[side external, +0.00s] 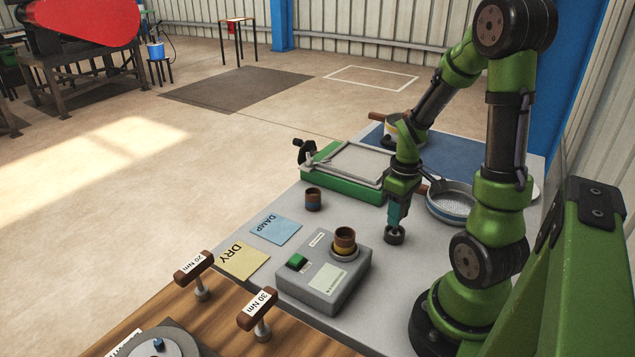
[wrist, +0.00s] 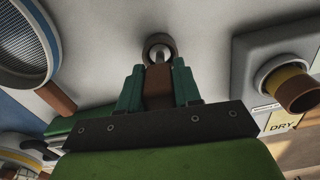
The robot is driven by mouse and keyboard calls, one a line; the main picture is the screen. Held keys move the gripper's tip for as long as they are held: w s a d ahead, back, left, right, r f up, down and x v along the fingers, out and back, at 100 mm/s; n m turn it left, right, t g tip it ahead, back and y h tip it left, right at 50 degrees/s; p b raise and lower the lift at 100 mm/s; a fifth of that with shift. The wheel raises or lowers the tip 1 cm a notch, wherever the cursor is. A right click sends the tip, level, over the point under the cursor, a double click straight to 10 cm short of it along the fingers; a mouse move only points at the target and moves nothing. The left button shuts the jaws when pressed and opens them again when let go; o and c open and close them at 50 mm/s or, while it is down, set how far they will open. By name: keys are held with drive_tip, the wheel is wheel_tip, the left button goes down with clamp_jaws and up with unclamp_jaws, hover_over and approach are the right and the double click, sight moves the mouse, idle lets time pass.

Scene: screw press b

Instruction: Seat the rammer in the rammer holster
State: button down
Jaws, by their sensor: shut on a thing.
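My gripper (side external: 398,212) points down over the grey worktop, shut on the brown handle of the rammer (wrist: 158,88). In the wrist view, my teal fingers (wrist: 159,85) flank this handle. A pale metal shaft runs from the handle toward a short, dark brown ring, which looks like the rammer holster (wrist: 149,44). In the side view, the holster (side external: 394,235) stands on the worktop directly below my fingertips. The rammer looks roughly upright and its lower end lies at the ring's opening. How deep it sits, and whether it touches the bottom, I cannot tell.
A grey tester box (side external: 325,280) with a brown-and-yellow cup (side external: 345,243) stands to the left front. A sieve (side external: 452,203) is close on the right, and a green framed tray (side external: 345,172) behind. A small brown cup (side external: 313,199) and DAMP card (side external: 275,228) lie left.

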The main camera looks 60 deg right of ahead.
drive_tip(key=c, duration=0.7)
unclamp_jaws()
drive_tip(key=shift+r, duration=0.1)
wheel_tip(320, 180, up, 17)
